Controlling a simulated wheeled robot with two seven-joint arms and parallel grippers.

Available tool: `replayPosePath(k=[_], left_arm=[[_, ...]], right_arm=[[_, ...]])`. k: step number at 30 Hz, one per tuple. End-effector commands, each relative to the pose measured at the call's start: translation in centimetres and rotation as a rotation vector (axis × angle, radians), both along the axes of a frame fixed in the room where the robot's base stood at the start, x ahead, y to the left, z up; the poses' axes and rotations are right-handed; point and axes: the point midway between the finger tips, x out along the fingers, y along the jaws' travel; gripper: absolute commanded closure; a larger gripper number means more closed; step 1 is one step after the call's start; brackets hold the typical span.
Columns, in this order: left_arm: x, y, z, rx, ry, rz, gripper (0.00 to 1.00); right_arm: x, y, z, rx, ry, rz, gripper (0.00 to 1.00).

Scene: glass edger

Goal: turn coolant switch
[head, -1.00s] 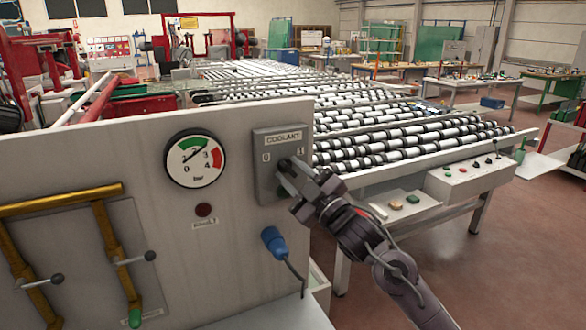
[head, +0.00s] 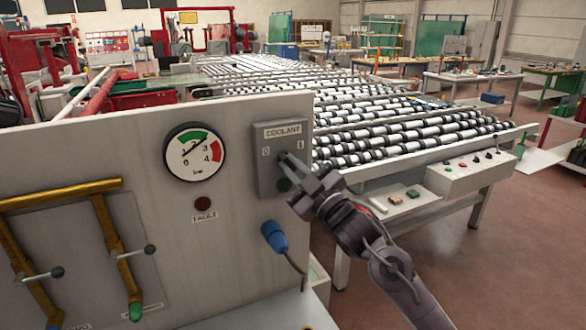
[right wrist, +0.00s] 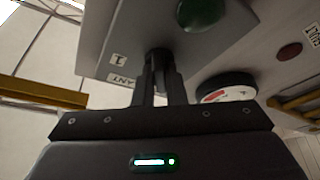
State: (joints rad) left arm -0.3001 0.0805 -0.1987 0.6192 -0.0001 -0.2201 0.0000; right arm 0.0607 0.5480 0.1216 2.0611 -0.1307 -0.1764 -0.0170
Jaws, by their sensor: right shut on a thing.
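The grey coolant switch box (head: 270,172) is on the white machine panel, marked COOLANT with 0 at left and 1 at right. Its dark knob (right wrist: 157,54) shows at my fingertips in the right wrist view. My right gripper (head: 287,163) is shut on the knob, its fingers hiding most of it, so I cannot tell which mark the knob points to. The fingers also show in the right wrist view (right wrist: 158,75). A dark green round lamp or button (head: 284,185) sits just below the knob. My left gripper is not in view.
A pressure gauge (head: 194,152) and a dark red FAULT lamp (head: 203,204) are left of the box. A blue plug (head: 274,236) with a cable sticks out below it. Yellow pipes (head: 65,194) with levers are at left. A roller conveyor (head: 400,150) stands behind my right arm.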

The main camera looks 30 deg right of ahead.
Motion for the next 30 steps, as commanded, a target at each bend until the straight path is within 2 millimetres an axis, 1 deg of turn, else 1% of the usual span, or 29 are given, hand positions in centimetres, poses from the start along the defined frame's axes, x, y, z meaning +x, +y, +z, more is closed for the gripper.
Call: replayPosePath(k=[5, 13, 30], left_arm=[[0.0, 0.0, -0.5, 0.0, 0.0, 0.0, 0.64], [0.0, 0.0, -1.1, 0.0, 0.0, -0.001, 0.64], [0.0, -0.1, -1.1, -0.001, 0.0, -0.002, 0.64]], right_arm=[[0.0, 0.2, -0.2, 0.123, -0.007, 0.001, 1.0], [0.0, 0.3, -0.3, 0.372, -0.021, 0.002, 1.0], [0.0, 0.7, -0.1, 0.913, -0.051, 0.002, 1.0]])
